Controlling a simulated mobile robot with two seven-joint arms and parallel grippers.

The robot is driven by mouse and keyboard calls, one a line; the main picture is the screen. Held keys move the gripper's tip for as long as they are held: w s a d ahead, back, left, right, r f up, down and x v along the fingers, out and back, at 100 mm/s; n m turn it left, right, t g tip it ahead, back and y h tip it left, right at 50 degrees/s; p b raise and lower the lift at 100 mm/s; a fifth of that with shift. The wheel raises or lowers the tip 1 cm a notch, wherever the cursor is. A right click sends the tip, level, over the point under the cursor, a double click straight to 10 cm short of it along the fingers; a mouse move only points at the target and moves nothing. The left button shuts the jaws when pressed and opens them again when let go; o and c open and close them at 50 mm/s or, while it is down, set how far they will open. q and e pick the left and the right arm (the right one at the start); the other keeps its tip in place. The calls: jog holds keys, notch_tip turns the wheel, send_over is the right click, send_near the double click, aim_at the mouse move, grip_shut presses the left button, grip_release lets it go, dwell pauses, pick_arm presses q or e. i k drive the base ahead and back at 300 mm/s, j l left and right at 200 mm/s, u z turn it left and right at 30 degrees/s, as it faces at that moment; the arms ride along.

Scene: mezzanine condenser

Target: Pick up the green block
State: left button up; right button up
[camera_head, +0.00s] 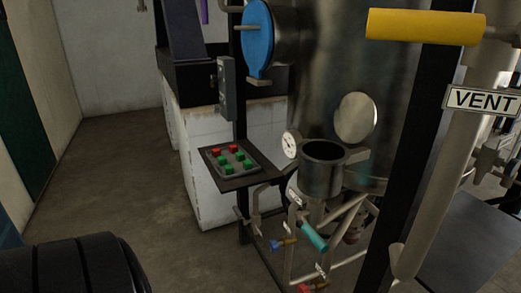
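Several small green blocks (226,170) sit with red blocks (233,149) on a small grey tray. The tray rests on a dark flat shelf (237,183) beside the metal vessel, near the middle of the head view. The blocks are small in the picture, and I cannot tell whether they are loose or fixed. A black ribbed part at the bottom left appears to be part of my own arm. Neither of my grippers is in view.
A large metal vessel (340,70) with a gauge (291,145) and an open cup (322,170) stands right of the shelf. Pipes and coloured valve handles (313,237) are below. A yellow handle (425,27) juts in at upper right. Floor at left is clear.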

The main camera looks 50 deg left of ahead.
aim_at(229, 170)
jog(key=u, duration=1.85)
